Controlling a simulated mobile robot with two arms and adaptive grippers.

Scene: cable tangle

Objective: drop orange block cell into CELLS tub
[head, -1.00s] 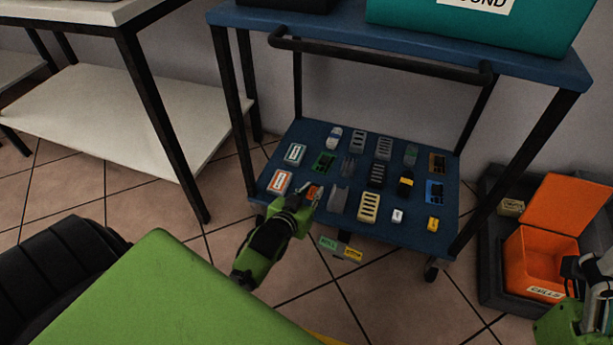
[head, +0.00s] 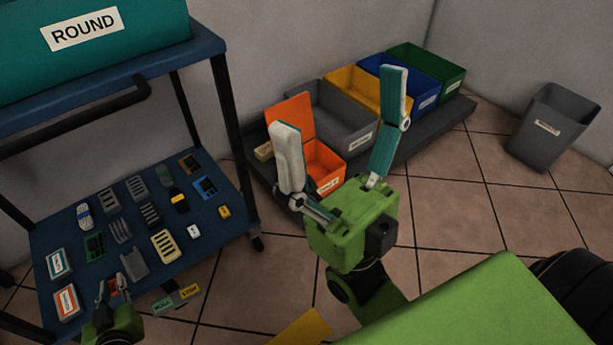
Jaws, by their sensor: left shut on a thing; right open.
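My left gripper (head: 112,284) is low over the near edge of the cart's lower shelf at the lower left. It is shut on the small orange block cell (head: 113,287), which is mostly hidden between the fingers. My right gripper (head: 340,105) is open and empty, fingers spread wide in front of the tubs.
The blue lower shelf (head: 205,240) holds several cells and small parts. Grey (head: 335,115), yellow (head: 350,82), blue (head: 425,92) and green (head: 445,72) tubs stand in a row. A grey bin (head: 553,125) stands at right. The floor between is clear.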

